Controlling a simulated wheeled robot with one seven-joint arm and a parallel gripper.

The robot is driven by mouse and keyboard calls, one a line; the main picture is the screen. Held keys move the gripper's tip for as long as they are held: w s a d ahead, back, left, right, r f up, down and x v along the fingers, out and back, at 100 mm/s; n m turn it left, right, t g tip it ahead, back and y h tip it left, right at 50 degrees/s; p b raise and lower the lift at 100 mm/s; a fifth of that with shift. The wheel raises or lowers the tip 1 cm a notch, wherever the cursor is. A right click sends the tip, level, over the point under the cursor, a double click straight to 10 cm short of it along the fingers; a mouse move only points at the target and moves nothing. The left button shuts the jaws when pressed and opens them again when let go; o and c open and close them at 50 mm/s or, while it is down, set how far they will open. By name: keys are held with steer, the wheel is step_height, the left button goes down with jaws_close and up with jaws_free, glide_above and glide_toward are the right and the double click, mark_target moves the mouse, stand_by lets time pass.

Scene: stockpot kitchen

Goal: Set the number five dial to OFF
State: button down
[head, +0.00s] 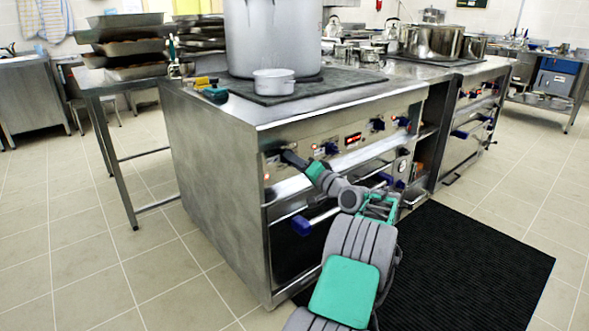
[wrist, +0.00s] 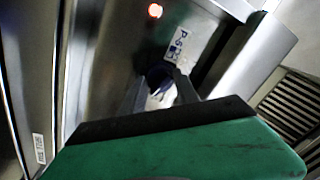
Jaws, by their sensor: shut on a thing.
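My gripper (head: 292,158) reaches the front panel of the steel stove near its left end in the head view. In the wrist view my gripper (wrist: 160,98) has its two grey fingers closed around a dark blue dial (wrist: 158,76). A small white label with dark print (wrist: 179,46) sits beside this dial, too blurred to read surely. A red light (wrist: 155,11) glows on the panel farther up. The fingers cover much of the dial, so its pointer setting cannot be told. In the head view my gripper hides the dial.
More blue dials, such as one (head: 378,124) and another (head: 404,122), run along the panel to the right. An oven handle with a blue end (head: 303,226) juts out below. A large stockpot (head: 272,35) and small pot (head: 273,82) stand on top. A black mat (head: 470,260) covers the floor.

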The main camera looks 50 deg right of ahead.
steer(key=n+b, duration=0.1)
steer(key=n, duration=0.6)
steer(key=n+b, duration=0.1)
steer(key=n, duration=0.6)
steer(key=n+g+b, duration=0.1)
steer(key=n, duration=0.6)
steer(key=shift+d+r+n+y, duration=0.15)
steer(key=shift+d+n+y, duration=0.15)
steer(key=shift+n, duration=0.4)
steer(key=c, duration=0.9)
jaws_free()
steer(key=shift+s, duration=0.1)
